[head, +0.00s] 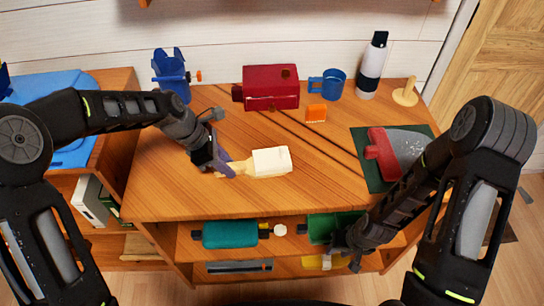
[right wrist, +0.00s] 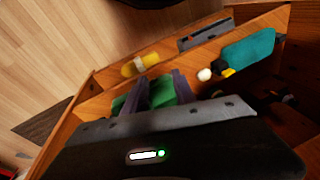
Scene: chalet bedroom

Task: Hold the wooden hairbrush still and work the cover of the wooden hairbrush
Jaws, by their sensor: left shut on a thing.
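The wooden hairbrush (head: 240,168) lies on the wooden desktop, its pale handle pointing left. A white cover (head: 271,161) sits over its right end and hides the head. My left gripper (head: 226,168) is shut on the handle, left of the cover. My right gripper (head: 345,260) is low at the front of the desk, away from the brush. In the right wrist view its two purple fingers (right wrist: 161,84) stand apart, with a green thing showing behind them.
A red box (head: 271,88), a blue mug (head: 327,83), a bottle (head: 371,66) and a small orange block (head: 316,113) stand toward the back. A red-handled tool (head: 378,151) lies on a dark green mat (head: 372,181) at right. The shelf below holds a teal case (head: 229,234).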

